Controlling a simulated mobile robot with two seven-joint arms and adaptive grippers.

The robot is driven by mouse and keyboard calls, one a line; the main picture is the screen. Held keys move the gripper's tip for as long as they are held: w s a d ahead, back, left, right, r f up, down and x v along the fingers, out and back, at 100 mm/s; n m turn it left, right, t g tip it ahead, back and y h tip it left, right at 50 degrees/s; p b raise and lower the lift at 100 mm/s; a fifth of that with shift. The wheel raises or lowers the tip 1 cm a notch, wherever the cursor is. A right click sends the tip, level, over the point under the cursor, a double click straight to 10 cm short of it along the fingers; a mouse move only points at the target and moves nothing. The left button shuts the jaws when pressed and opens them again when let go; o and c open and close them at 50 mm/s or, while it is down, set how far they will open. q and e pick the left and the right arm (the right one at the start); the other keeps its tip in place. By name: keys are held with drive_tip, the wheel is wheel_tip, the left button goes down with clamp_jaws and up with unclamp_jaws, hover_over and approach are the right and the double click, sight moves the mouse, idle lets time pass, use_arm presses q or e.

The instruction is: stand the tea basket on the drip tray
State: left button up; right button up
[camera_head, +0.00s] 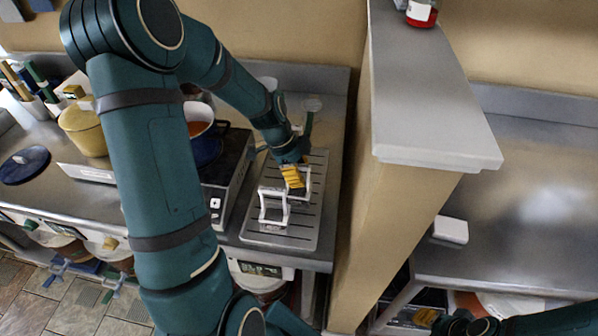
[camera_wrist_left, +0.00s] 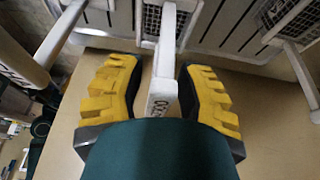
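The tea basket, a white frame (camera_head: 273,207) with square uprights, appears to stand upright on the slotted grey drip tray (camera_head: 300,238). In the left wrist view, its white handle bar (camera_wrist_left: 164,70) lies between the yellow fingers of my left gripper (camera_wrist_left: 157,92), and mesh panels (camera_wrist_left: 182,22) show beyond. The fingers look apart, with a narrow gap on the handle's left side. In the head view, my left gripper (camera_head: 292,177) is at the basket's upper right part and hides some of it. My right gripper (camera_head: 428,317) is partly visible at the bottom edge; its opening is unclear.
A stove (camera_head: 233,178) with a dark blue pot (camera_head: 207,148) stands left of the tray. A tan partition (camera_head: 366,215) with a grey top (camera_head: 425,100) rises close on the right. A yellow pot (camera_head: 84,130) and a blue lid (camera_head: 24,165) are farther left.

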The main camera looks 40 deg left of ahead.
use_arm(q)
drive_tip(key=p+v, duration=0.1)
drive_tip(key=v, duration=1.1)
drive_tip(key=shift+s+r, duration=0.1)
idle(0.4)
